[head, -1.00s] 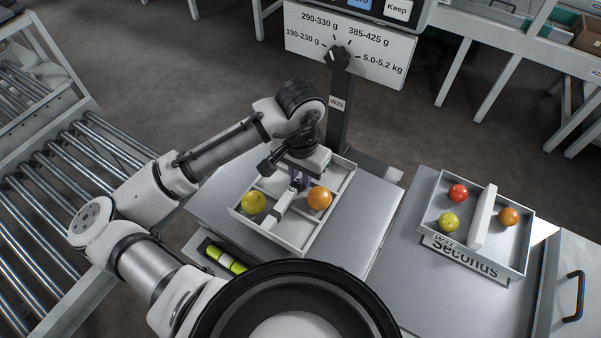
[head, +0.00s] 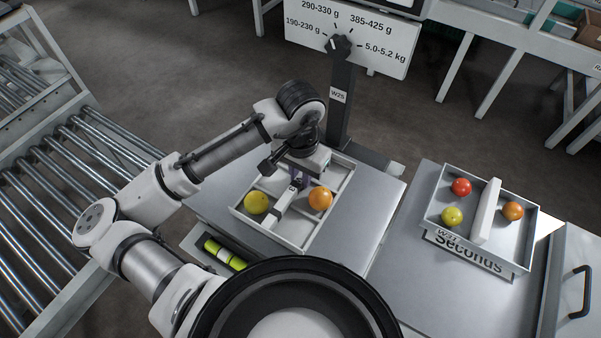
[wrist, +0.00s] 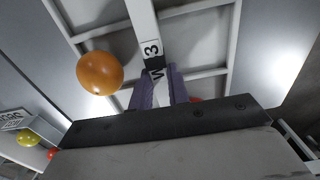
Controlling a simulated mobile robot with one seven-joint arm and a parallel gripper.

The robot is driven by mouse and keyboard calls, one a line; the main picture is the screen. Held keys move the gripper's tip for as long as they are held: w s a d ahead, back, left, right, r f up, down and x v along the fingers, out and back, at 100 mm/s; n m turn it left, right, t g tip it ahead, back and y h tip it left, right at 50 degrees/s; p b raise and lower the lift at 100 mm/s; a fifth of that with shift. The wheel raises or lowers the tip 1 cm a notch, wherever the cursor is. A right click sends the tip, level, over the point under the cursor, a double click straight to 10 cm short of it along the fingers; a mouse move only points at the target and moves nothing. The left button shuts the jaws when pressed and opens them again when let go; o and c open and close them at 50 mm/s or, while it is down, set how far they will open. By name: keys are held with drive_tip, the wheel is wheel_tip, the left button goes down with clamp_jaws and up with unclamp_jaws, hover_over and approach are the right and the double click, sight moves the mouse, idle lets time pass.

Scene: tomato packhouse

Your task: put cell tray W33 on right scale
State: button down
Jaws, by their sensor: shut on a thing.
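The white cell tray (head: 303,242) has several cells and a central bar handle. Its label shows "W" and "3" in the wrist view (wrist: 152,50), the rest hidden. My gripper (head: 298,180) is shut on that handle, its purple fingers (wrist: 158,92) on either side. A yellow tomato (head: 256,202) and an orange tomato (head: 320,199) lie in the tray; a red bit (wrist: 196,99) shows behind the fingers. The tray is over the metal platform (head: 375,205) of a scale whose post reads W25. I cannot tell whether it touches.
A second tray (head: 476,252) with red, yellow and orange tomatoes stands right, by a "Seconds" sign (head: 466,253). Bare metal surface (head: 430,300) lies in front of it. A roller conveyor (head: 60,200) is left. The scale's post (head: 341,110) and dial board (head: 350,40) stand behind the tray.

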drive_tip(key=shift+f, duration=0.25)
drive_tip(key=c, duration=1.3)
unclamp_jaws()
drive_tip(key=shift+c, duration=0.2)
drive_tip(key=shift+c, duration=1.2)
wheel_tip(320, 180, up, 7)
drive_tip(key=p, duration=0.6)
drive_tip(key=shift+r, duration=0.1)
